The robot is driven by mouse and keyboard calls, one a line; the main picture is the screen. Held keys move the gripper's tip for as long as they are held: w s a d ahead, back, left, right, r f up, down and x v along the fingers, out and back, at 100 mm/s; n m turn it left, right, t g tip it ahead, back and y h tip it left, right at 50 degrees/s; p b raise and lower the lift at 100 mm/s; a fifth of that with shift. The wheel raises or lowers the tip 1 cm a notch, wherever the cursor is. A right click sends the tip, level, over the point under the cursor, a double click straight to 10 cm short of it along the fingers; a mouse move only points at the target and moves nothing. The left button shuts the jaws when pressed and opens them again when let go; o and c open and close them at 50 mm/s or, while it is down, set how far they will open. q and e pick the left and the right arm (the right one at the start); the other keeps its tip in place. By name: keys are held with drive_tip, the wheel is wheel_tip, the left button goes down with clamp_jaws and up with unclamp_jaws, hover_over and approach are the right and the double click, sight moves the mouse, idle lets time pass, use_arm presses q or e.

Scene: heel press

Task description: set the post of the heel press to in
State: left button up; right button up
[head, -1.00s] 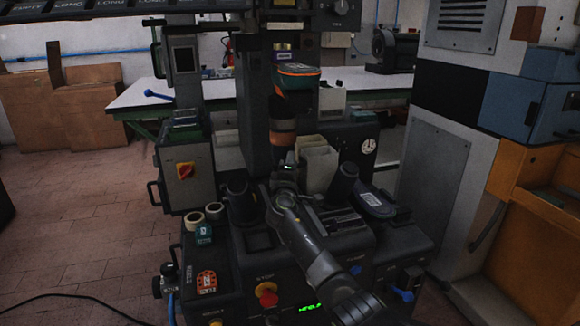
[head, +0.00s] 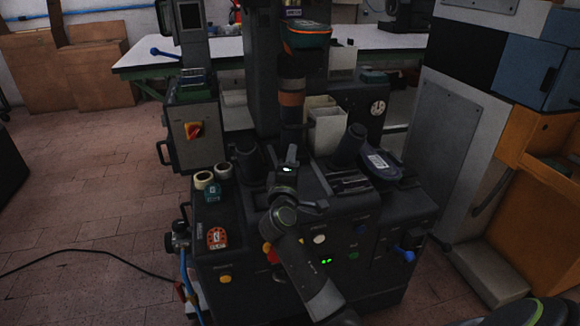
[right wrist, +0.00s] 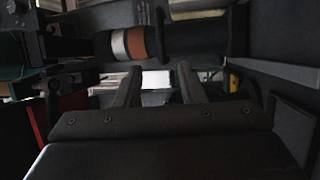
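The heel press (head: 335,235) is the dark machine in the middle of the head view. A dark upright cylinder with a copper band (head: 291,98) hangs above its top. It shows sideways in the right wrist view (right wrist: 135,43), beyond my fingers; I cannot tell whether it is the post. My right gripper (head: 290,155) is over the press top, below the banded cylinder. In the right wrist view its two fingers (right wrist: 161,80) stand apart with nothing visible between them. My right arm hides part of the front panel. My left gripper is not in view.
Dark angled cylinders stand left (head: 248,160) and right (head: 350,145) of my gripper. Tape rolls (head: 204,180) lie at the left. A blue lever (head: 404,252) and colored buttons are on the front. Brick floor (head: 80,220) is open at the left.

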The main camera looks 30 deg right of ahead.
drive_tip(key=shift+v, duration=1.2)
